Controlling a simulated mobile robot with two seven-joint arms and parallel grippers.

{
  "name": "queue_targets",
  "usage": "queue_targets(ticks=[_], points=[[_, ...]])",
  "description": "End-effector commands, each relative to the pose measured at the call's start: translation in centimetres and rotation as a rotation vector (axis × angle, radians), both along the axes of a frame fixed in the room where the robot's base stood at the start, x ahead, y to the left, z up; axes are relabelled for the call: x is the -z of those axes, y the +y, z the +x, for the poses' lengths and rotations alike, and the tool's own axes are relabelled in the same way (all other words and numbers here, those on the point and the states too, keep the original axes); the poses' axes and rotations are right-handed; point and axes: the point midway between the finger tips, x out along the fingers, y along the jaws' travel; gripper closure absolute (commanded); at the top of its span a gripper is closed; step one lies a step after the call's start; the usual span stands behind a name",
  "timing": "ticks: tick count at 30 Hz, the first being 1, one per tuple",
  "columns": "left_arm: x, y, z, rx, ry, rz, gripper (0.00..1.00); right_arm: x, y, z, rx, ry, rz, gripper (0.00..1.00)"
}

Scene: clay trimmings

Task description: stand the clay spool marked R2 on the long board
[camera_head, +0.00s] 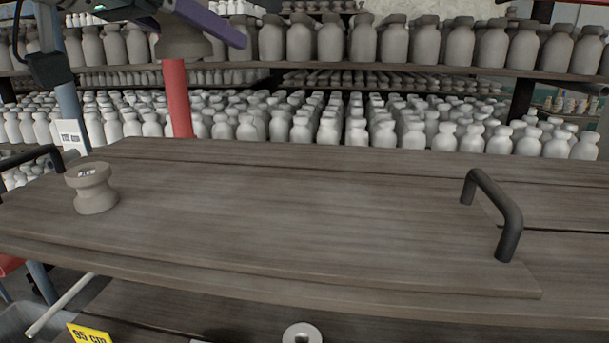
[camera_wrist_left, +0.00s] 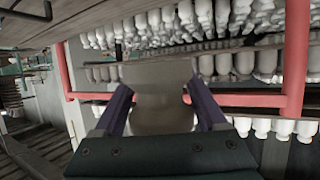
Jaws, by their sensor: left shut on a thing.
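The long board (camera_head: 300,215) is dark wood with a black handle at each end, lying across the head view. A grey-brown clay spool (camera_head: 92,190) stands upright near its left end, with a small label on top too small to read. My left gripper (camera_head: 195,18), with purple fingers, is at the top left of the head view. My right gripper is not in view.
Shelves packed with pale clay bottles (camera_head: 330,125) stand behind the board. A red post (camera_head: 178,98) rises behind its left part. The right handle (camera_head: 490,210) sticks up from the board. The board's middle is clear. A yellow sign (camera_head: 90,335) is below the front edge.

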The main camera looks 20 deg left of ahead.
Motion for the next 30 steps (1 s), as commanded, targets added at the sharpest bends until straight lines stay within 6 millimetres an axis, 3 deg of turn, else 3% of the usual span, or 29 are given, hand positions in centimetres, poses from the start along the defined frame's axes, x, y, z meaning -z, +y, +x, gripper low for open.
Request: queue_targets(ticks=[5, 15, 30], points=[[3.6, 0.1, 0.0, -0.008, 0.011, -0.001, 0.99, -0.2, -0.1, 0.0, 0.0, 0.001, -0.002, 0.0], [13.1, 0.1, 0.0, -0.008, 0.007, -0.004, 0.99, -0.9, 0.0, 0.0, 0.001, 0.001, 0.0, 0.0], [19.4, 0.1, 0.0, -0.005, 0.002, 0.0, 0.99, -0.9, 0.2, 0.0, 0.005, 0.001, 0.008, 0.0]])
